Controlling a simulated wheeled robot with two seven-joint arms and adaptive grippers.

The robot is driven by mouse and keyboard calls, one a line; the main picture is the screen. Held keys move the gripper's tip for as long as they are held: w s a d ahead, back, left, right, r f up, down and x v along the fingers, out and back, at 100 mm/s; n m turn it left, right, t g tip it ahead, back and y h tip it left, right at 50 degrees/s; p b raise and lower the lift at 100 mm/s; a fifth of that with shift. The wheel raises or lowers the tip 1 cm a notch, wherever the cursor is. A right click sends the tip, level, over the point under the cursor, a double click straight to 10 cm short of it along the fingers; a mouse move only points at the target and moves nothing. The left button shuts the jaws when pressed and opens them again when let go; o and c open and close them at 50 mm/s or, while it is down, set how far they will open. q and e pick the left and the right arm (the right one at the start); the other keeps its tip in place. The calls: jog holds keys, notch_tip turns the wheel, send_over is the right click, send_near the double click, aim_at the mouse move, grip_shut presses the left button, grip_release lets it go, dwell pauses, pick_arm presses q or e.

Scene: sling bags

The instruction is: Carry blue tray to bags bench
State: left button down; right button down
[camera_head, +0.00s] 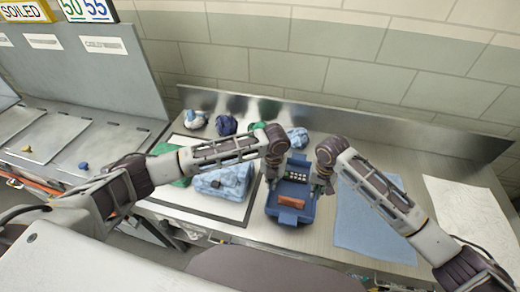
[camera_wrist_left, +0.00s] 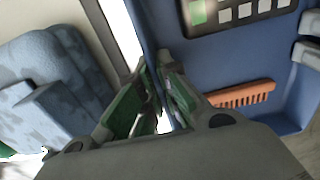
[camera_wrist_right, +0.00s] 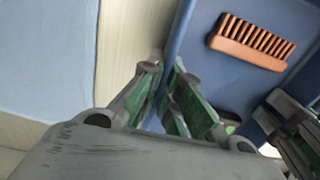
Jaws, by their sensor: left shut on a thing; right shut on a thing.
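The blue tray (camera_head: 288,215) stands on the metal bench between my two grippers. It holds an orange-brown brush (camera_head: 291,201) and a dark panel with pale squares (camera_head: 297,178). My left gripper (camera_head: 271,181) is shut on the tray's left wall; the left wrist view shows its fingers (camera_wrist_left: 160,100) pinching the wall's edge. My right gripper (camera_head: 319,186) is shut on the tray's right wall; the right wrist view shows its fingers (camera_wrist_right: 170,95) there. The brush also shows in the left wrist view (camera_wrist_left: 240,95) and the right wrist view (camera_wrist_right: 252,42).
A light-blue patterned bag (camera_head: 224,184) lies on a dark-edged white mat left of the tray. Several bundled items, one dark blue (camera_head: 226,124), lie behind. A flat blue cloth (camera_head: 368,222) lies to the right. A grey bin unit (camera_head: 75,70) with labels stands at left.

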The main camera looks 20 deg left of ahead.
pick_arm(q)
jog(key=shift+f, duration=0.1)
pick_arm(e)
jog(key=shift+f, duration=0.1)
